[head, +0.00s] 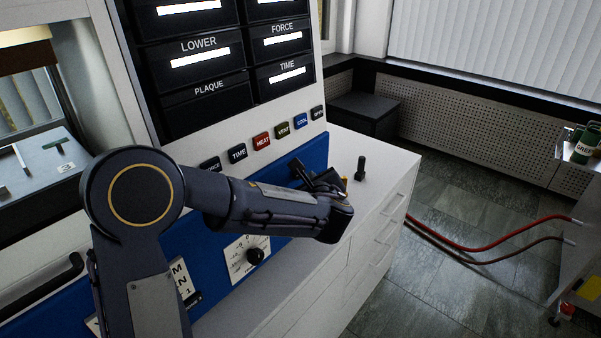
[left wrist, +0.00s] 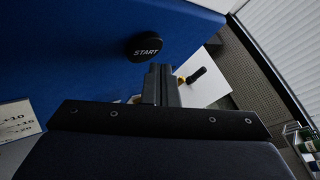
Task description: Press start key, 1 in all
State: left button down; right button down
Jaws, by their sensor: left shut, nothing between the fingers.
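The start key, a round black button marked START (left wrist: 145,47), sits on the blue panel (left wrist: 85,40) in the left wrist view. My left gripper (left wrist: 161,68) is shut and empty, its fingertips just below the key in that picture. A small gap seems to show between them; I cannot tell for sure whether they touch. In the head view the left gripper (head: 303,172) is in front of the right end of the blue panel (head: 312,152). I cannot make out the key there behind my gripper and arm. My right gripper is not in view.
Above the panel is a row of keys, with a red HEAT key (head: 262,141) and a blue COOL key (head: 301,122), under dark displays. A black dial (head: 255,256) is below my arm. A black upright knob (head: 361,168) stands on the white cabinet. Red hoses (head: 490,246) run at right.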

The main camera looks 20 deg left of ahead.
pick_arm(q)
jog(key=shift+a, duration=0.15)
jog(key=shift+w+a, duration=0.1)
jog(key=shift+a, duration=0.15)
jog(key=shift+w+a+b, duration=0.15)
jog(key=shift+a+b, duration=0.25)
jog(key=shift+b, duration=0.05)
dwell(0.7)
dwell(0.4)
jog(key=shift+s+d, duration=0.25)
jog(key=shift+d, duration=0.55)
jog(key=d, duration=0.1)
jog(key=s+d+b, duration=0.1)
jog(key=d, duration=0.2)
jog(key=shift+s+d, duration=0.35)
jog(key=shift+s, duration=0.05)
dwell(0.4)
